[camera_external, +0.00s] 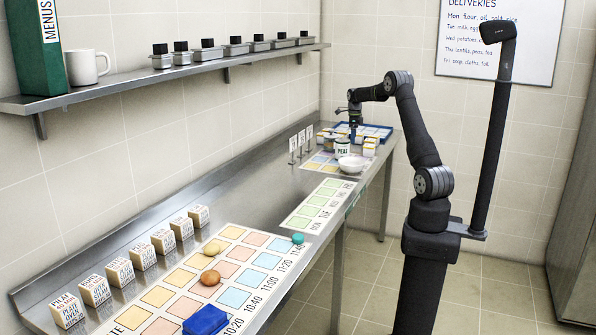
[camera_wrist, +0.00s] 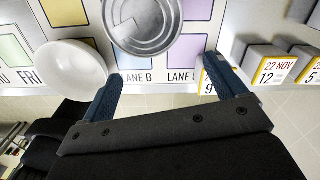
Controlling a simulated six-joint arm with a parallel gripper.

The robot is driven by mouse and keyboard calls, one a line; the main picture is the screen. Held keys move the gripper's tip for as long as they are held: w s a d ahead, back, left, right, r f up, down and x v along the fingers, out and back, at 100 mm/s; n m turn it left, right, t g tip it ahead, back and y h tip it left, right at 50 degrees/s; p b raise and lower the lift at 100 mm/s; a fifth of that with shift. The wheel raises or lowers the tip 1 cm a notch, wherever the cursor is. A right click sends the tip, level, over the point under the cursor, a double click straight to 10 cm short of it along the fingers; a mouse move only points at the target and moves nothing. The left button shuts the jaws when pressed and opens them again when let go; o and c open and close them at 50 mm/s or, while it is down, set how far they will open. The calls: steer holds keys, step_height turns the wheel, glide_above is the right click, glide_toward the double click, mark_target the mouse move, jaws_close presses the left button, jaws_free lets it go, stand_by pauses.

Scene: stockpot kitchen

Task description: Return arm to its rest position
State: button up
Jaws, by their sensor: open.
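My gripper (camera_external: 354,122) is at the far end of the steel counter (camera_external: 300,183), above a tin (camera_external: 343,147) with a dark-lettered label. In the wrist view my gripper (camera_wrist: 164,75) has its blue fingers spread wide with nothing between them.
A white bowl (camera_external: 352,163) stands beside the tin; it also shows by the left finger (camera_wrist: 72,72). Date-labelled boxes (camera_wrist: 266,65) are right of the right finger. A blue tray (camera_external: 388,130) is behind. A wall shelf (camera_external: 130,85) runs along the left. The air above the counter's middle is clear.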

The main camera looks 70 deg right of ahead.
steer(key=s+d+r, duration=0.2)
steer(key=s+r, duration=0.2)
steer(key=s, duration=0.2)
steer(key=w+a+n, duration=0.2)
steer(key=w+a, duration=0.6)
steer(key=a, duration=0.3)
steer(key=w+a+n, duration=0.2)
steer(key=w+a, duration=0.6)
steer(key=a, duration=0.3)
steer(key=w+a+n, duration=0.2)
steer(key=a, duration=1)
steer(key=w+a+n, duration=0.3)
steer(key=a, duration=1)
steer(key=shift+a+f, duration=0.15)
steer(key=shift+a, duration=0.1)
